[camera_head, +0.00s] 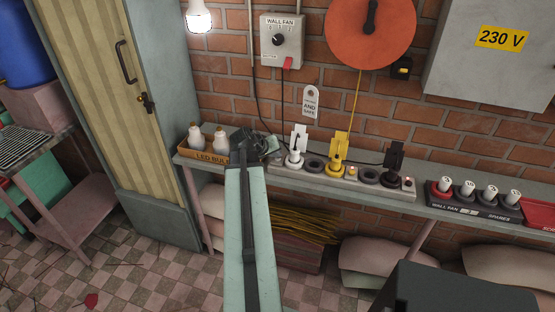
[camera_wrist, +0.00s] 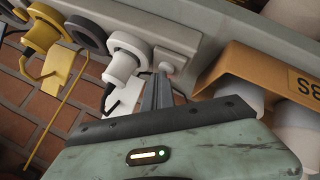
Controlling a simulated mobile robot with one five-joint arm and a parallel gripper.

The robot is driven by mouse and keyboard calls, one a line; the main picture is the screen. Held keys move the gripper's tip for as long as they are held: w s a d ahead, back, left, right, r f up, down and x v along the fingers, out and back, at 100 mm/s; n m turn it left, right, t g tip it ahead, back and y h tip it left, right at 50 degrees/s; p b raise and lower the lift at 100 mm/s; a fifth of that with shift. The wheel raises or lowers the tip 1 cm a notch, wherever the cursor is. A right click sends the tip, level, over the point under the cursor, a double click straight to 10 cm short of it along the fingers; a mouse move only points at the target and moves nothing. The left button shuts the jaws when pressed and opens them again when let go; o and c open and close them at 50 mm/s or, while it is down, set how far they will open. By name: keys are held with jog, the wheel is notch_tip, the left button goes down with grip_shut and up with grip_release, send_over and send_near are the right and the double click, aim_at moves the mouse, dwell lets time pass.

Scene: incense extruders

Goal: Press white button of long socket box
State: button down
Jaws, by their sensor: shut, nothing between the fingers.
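The long socket box (camera_head: 318,177) lies on the shelf with white, yellow and black plugs in it; its grey side shows at the top of the wrist view (camera_wrist: 195,38). A pale, whitish button (camera_wrist: 172,58) sits on it beside the white plug (camera_wrist: 122,66). My gripper is shut and empty at the box's left end. In the wrist view its fingertips (camera_wrist: 162,78) are just short of the button in the picture; I cannot tell whether they touch it.
An orange box of bulbs (camera_head: 205,153) stands close on the left of my gripper. The yellow plug (camera_head: 336,168) and black plug (camera_head: 391,177) stand farther right. A spares rack (camera_head: 470,207) follows on the shelf. The wall fan switch (camera_head: 282,40) hangs above, with cables.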

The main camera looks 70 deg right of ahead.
aim_at(276, 160)
jog(key=shift+r, duration=0.1)
jog(key=shift+r+p, duration=0.35)
jog(key=shift+p, duration=0.1)
notch_tip(276, 160, up, 6)
jog(key=p, duration=0.6)
dwell(0.3)
